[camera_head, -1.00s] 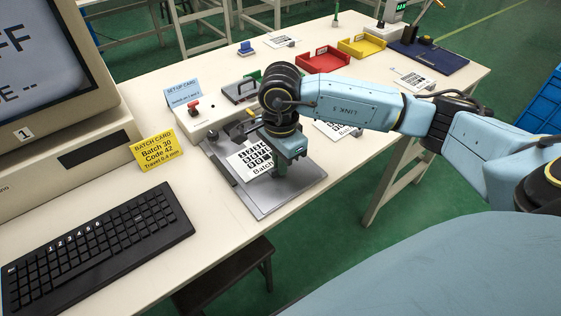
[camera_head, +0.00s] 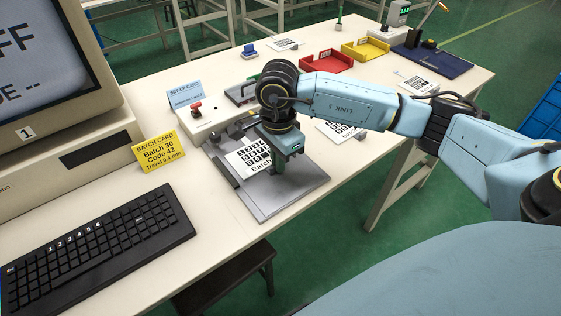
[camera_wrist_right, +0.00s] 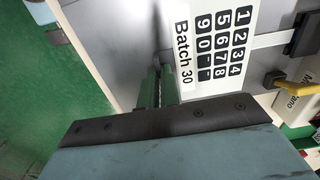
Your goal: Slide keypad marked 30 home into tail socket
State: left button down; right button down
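The white keypad marked Batch 30 (camera_head: 250,156) lies flat on the grey metal plate (camera_head: 300,183). The right wrist view shows its black keys and Batch 30 lettering (camera_wrist_right: 184,52). Its narrow white tail (camera_wrist_right: 272,40) runs right to a dark socket block (camera_wrist_right: 304,36); how deep it sits there I cannot tell. My right gripper (camera_head: 280,177) points down at the keypad's near edge. Its green fingers (camera_wrist_right: 160,72) are close together beside that edge, seemingly touching it, with nothing visible between them. My left gripper is out of view.
A yellow lever (camera_wrist_right: 294,88) is beside the socket block. The yellow batch card (camera_head: 162,151), keyboard (camera_head: 95,245) and computer stand at the left. Another keypad sheet (camera_head: 340,129) lies behind my right arm. Red (camera_head: 326,62) and yellow (camera_head: 365,49) trays are farther back.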

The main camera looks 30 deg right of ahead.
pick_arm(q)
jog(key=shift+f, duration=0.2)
pick_arm(e)
jog(key=shift+w, duration=0.45)
jog(key=c, duration=1.5)
grip_release()
jog(key=shift+c, duration=0.2)
